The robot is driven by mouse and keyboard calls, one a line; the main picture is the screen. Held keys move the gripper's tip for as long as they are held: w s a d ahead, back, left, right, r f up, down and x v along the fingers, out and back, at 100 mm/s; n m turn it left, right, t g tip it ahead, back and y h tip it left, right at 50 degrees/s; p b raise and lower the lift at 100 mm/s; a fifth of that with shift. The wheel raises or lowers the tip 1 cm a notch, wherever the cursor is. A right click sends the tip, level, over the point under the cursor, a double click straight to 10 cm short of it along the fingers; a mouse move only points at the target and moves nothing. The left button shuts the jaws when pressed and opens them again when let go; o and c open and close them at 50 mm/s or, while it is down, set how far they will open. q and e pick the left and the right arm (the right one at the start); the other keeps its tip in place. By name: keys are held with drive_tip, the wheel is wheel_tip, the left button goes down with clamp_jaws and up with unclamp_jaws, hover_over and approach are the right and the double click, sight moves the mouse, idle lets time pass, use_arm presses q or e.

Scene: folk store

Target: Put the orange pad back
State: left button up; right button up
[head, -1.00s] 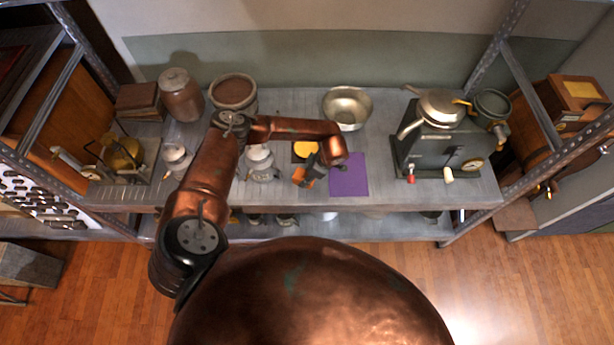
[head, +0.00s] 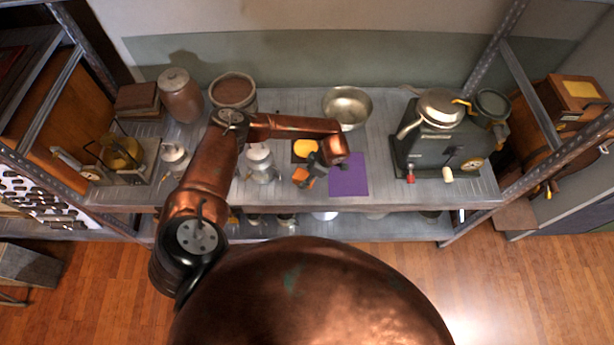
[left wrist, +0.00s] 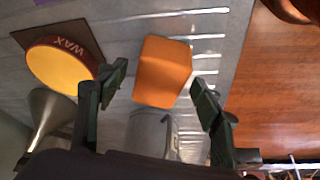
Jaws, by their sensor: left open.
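The orange pad (left wrist: 163,72) is a small block on the grey metal shelf top. It lies between the fingertips of my left gripper (left wrist: 159,82), which is open with gaps on both sides. In the head view the pad (head: 304,177) shows just below my left gripper (head: 315,168), partly covered by it. A purple square pad (head: 352,176) lies flat to the right of the gripper. A round wax tin with a yellow-orange top (left wrist: 62,72) rests on a dark square (left wrist: 88,40). My right gripper is not in view.
A metal can (head: 262,165) stands close left of the orange pad; it shows below the pad in the wrist view (left wrist: 150,132). A steel bowl (head: 347,106) is behind. A dark machine (head: 437,150) stands at the right. The shelf's front edge (head: 300,207) is near.

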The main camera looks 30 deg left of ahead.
use_arm(q)
drive_tip(key=v, duration=1.1)
drive_tip(key=shift+b, duration=0.3)
